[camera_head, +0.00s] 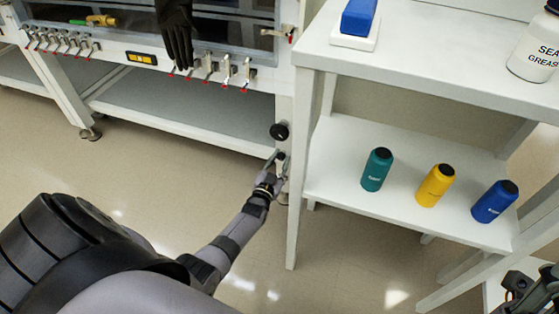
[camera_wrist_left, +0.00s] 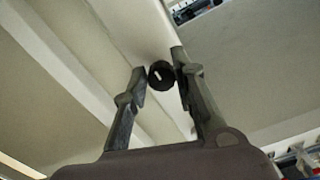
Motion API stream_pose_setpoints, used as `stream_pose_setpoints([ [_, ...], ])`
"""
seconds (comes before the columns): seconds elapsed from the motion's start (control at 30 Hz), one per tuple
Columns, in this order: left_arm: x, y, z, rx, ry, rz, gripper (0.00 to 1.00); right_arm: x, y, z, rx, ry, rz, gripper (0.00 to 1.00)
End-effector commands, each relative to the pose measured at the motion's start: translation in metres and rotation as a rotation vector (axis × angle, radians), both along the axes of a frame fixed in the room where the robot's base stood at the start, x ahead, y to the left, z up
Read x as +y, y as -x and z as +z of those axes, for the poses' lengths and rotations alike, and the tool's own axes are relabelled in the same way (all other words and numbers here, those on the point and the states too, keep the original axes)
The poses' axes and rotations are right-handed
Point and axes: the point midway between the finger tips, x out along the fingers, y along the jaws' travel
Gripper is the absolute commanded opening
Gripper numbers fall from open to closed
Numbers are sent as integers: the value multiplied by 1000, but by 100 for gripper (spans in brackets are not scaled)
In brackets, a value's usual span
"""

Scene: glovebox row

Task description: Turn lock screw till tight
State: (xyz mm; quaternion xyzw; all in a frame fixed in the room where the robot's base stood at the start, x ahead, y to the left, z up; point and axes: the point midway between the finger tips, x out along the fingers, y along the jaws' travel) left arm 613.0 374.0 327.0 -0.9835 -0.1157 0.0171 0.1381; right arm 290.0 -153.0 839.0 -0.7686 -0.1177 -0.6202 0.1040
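The lock screw is a small black knob (camera_wrist_left: 161,75) with a white mark on its face, on the white post of the glovebox frame. In the head view it is a small dark spot (camera_head: 281,156) at my left gripper's tips. My left gripper (camera_head: 277,163) reaches the post from below. In the left wrist view its fingers (camera_wrist_left: 163,80) are apart, one on each side of the knob, with narrow gaps; firm contact does not show. Part of my right gripper (camera_head: 520,288) shows at the lower right; its fingertips are unclear.
A larger black knob (camera_head: 279,131) sits just above on the same post (camera_head: 284,108). A white shelf unit (camera_head: 340,190) with several bottles stands close on the right. The glovebox (camera_head: 190,70) with a black glove (camera_head: 177,35) and small valves is at upper left. Open floor (camera_head: 150,170) lies left.

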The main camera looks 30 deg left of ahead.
Motion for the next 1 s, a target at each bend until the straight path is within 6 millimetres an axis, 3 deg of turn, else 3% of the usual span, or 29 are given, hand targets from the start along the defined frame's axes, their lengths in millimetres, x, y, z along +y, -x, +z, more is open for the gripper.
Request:
stream_pose_setpoints([
  [0.23, 0, 0, 0, -1, 1, 1, 42, 0, 0, 0, -2, 0, 0, 42],
  [0.57, 0, 2, 0, -2, 2, 1, 42, 0, -1, 2, -10, 1, 0, 42],
  [0.77, -6, 27, -1, 0, 2, 0, 42, 0, -1, 1, -8, 1, 0, 42],
  [1.0, -18, 78, -1, 1, 2, 1, 42, 0, -1, 1, -6, 0, 0, 42],
])
